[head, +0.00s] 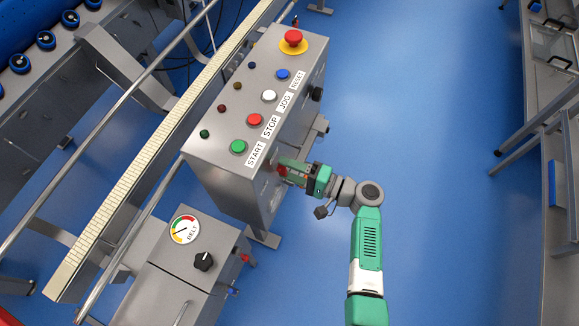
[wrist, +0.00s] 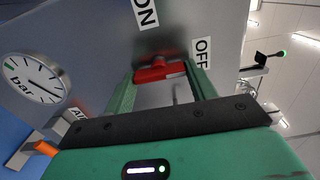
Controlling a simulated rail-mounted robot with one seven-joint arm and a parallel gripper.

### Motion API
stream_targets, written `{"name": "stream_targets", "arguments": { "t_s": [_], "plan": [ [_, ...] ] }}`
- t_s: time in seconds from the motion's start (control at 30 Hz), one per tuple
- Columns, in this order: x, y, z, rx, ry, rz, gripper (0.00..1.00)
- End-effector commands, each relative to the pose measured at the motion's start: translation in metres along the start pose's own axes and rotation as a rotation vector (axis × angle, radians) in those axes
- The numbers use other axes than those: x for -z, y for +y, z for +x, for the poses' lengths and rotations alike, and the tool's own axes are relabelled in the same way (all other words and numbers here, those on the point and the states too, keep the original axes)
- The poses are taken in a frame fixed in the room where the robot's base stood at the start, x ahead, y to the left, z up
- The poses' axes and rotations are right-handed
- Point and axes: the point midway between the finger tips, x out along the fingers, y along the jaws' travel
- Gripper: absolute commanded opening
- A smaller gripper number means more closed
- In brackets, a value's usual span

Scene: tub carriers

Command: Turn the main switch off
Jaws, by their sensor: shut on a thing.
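The main switch has a red handle (wrist: 161,71) on the grey side face of the control box (head: 222,178). In the wrist view it lies nearly level across the picture, between my two green fingers. An ON label (wrist: 145,13) is above it and an OFF label (wrist: 201,52) is beside its right end. My gripper (head: 284,169) is at the box's right side, shut on the red handle. In the head view only a small bit of red shows at the fingertips. The switch's pivot is hard to make out.
The box top carries START, STOP, JOG and RESET buttons and a red emergency stop (head: 293,38). A belt cabinet (head: 228,231) with a dial and black knob stands in front. A bar gauge (wrist: 35,79) is left of the switch. Blue floor (head: 430,150) to the right is clear.

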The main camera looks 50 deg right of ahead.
Motion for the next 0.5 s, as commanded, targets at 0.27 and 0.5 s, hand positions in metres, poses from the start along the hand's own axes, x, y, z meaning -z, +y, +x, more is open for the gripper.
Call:
{"name": "stream_targets", "arguments": {
  "t_s": [0.27, 0.5],
  "plan": [
    [0.0001, -0.0002, 0.0000, 0.001, 0.000, 0.012, 0.33],
    [0.0001, -0.0003, 0.0000, 0.001, 0.000, 0.012, 0.64]
  ]
}}
